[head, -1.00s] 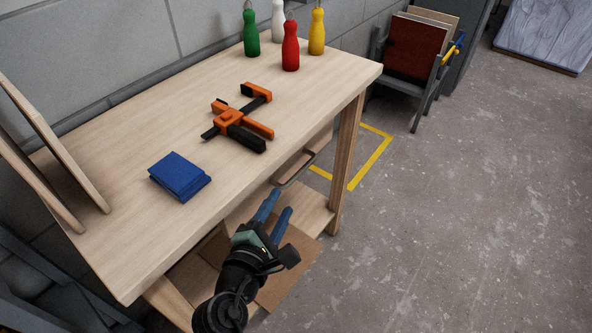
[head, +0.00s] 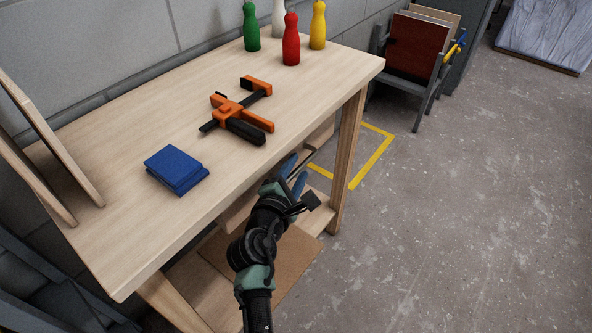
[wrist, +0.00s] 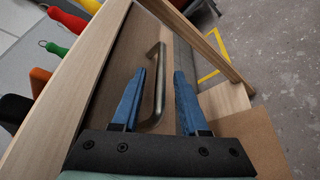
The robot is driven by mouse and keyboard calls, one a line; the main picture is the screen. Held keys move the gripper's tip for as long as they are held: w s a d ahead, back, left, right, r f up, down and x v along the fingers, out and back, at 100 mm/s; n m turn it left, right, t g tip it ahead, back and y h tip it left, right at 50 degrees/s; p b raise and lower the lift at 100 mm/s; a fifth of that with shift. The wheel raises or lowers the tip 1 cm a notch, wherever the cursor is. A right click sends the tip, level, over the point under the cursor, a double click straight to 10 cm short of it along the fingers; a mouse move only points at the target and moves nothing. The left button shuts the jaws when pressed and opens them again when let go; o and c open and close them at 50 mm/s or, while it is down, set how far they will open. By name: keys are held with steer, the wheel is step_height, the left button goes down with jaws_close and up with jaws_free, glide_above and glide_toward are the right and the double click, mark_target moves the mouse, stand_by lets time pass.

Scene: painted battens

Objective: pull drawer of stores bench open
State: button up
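The stores bench (head: 110,235) has a pale wooden top, with the drawer front (head: 320,133) partly showing under its near edge. In the wrist view the drawer front (wrist: 127,52) is a brown wooden panel with a curved metal bar handle (wrist: 159,92). My gripper (head: 295,174) reaches under the top's edge at the drawer, and hides the handle in the head view. Whether that finger touches the handle is unclear.
On the bench top lie an orange and black clamp (head: 232,112) and a blue folded cloth (head: 176,168); several coloured bottles stand at the back, one red (head: 291,40). A lower shelf (head: 318,215) lies beneath. The floor (head: 450,220) to the right is clear.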

jaws_close()
stand_by(1.2)
